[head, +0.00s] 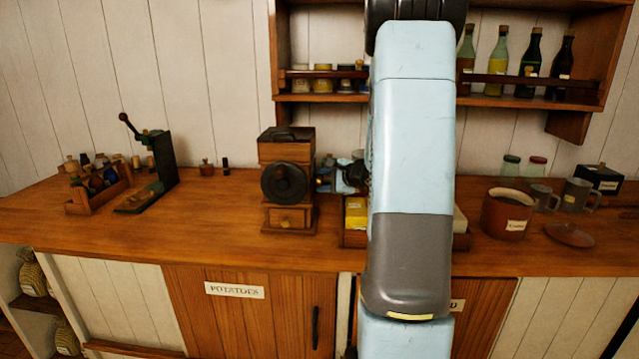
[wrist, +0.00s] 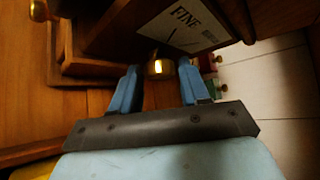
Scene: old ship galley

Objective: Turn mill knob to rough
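The mill (head: 287,205) is a wooden box with a dark round wheel on its front and a small drawer below, standing on the counter. In the wrist view a pale label (wrist: 185,30) on the mill reads "FINE" and has a dark line on it. A small brass knob (wrist: 159,68) sticks out below the label. My gripper (wrist: 160,76) is open, its two blue fingers apart on either side of the knob with visible gaps. In the head view my gripper (head: 340,178) is at the mill's right side, partly hidden by my arm. Any "rough" marking is out of sight.
A yellow packet (head: 356,213) in a wooden tray stands right of the mill, partly behind my arm. A labelled pot (head: 507,214) and mugs are further right. A dark green lever device (head: 160,160) and a bottle rack (head: 100,190) are left. The counter front is clear.

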